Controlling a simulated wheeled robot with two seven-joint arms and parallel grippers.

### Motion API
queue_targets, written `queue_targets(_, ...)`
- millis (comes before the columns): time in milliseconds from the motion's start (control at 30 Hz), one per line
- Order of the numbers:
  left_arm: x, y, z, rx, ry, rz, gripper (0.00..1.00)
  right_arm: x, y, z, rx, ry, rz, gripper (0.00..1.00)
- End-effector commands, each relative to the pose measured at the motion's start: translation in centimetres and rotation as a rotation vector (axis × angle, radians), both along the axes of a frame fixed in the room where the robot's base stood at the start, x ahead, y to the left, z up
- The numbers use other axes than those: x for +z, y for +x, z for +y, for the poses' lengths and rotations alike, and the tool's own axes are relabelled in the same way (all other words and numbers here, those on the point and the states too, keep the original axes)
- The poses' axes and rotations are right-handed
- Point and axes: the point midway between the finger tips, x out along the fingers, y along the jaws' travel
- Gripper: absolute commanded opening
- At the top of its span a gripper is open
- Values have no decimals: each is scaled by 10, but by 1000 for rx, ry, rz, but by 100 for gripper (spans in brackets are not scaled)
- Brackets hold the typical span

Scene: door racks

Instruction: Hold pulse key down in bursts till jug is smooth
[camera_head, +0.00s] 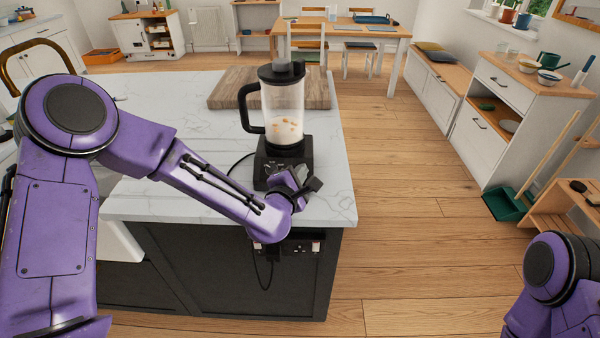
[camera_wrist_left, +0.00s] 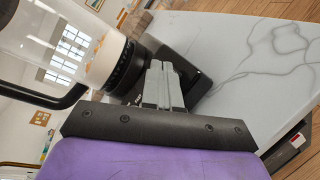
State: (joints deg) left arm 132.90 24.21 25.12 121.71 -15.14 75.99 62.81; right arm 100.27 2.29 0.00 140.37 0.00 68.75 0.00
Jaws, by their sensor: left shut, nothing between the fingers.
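The blender jug (camera_head: 283,108) stands upright on its black base (camera_head: 284,158) near the front of the marble-topped island. It has a black lid and a black handle on its left. Pale contents with tan chunks lie in its lower part. My left gripper (camera_head: 306,185) is at the front of the base. In the left wrist view my left gripper (camera_wrist_left: 164,86) is shut and empty, its grey fingertips against or very near the base (camera_wrist_left: 190,75). The pulse key is hidden behind the fingers, so contact cannot be told. My right gripper is out of view.
A wooden board (camera_head: 232,88) lies behind the jug on the island top (camera_head: 180,195). A socket panel (camera_head: 300,246) with a hanging cord is on the island's front. The marble to the right of the base is clear.

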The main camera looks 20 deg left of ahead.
Motion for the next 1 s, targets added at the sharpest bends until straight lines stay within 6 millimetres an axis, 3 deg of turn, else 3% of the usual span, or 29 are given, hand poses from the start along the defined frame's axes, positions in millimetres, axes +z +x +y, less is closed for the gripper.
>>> queue_targets(1000, -9, 6, 2, 0, 0, 0, 0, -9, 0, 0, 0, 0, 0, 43)
